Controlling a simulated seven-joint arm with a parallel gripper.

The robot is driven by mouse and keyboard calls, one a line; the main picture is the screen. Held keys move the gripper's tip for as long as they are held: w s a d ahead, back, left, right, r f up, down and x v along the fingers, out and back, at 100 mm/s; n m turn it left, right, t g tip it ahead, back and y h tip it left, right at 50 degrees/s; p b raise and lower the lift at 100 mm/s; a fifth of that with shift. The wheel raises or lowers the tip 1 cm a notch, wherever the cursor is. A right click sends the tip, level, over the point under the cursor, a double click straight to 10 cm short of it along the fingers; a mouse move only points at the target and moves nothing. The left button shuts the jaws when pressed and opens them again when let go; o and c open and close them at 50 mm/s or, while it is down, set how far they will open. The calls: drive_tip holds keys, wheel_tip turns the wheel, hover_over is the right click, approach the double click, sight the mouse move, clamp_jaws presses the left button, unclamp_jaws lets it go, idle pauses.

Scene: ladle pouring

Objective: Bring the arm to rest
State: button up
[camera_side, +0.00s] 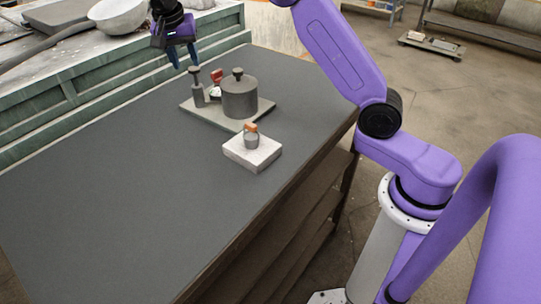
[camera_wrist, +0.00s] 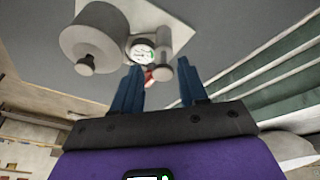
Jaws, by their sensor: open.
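My gripper (camera_side: 181,54) is open and empty in the side view, with its blue fingers pointing down. It is raised above the far left edge of the dark table (camera_side: 120,200), apart from the objects there. In the wrist view, my gripper's blue fingers (camera_wrist: 160,92) are spread apart with nothing held between them.
A tray (camera_side: 193,115) holds a lidded grey pot (camera_side: 240,98), a dark upright post (camera_side: 198,94) and a red-topped item with a dial (camera_side: 215,90). A pale block (camera_side: 238,157) carries a small orange-topped cup (camera_side: 251,141). The table's front left is clear.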

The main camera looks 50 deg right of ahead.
drive_tip(key=s+a+n+y, duration=0.1)
drive_tip(key=s+a+n, duration=0.1)
drive_tip(key=s+n, duration=0.35)
drive_tip(key=s+a+n+y, duration=0.1)
drive_tip(key=s+a+n, duration=0.15)
drive_tip(key=s, duration=0.65)
drive_tip(key=s+a+n+y, duration=0.1)
drive_tip(key=s+a+n, duration=0.25)
drive_tip(key=s, duration=0.45)
drive_tip(key=s+d+f+n, duration=0.2)
drive_tip(key=s+d+n, duration=0.1)
drive_tip(key=s, duration=0.4)
drive_tip(key=s+d+f+n, duration=0.2)
drive_tip(key=s+d+n, duration=0.1)
drive_tip(key=s, duration=0.4)
drive_tip(key=s+d+f+n+g, duration=0.1)
drive_tip(key=s+d+f+n, duration=0.1)
drive_tip(key=s+n, duration=0.2)
drive_tip(key=s, duration=0.3)
drive_tip(key=shift+s+d+f, duration=0.3)
drive_tip(key=shift+d+f, duration=0.05)
drive_tip(key=shift+d, duration=0.05)
drive_tip(key=shift+n, duration=0.25)
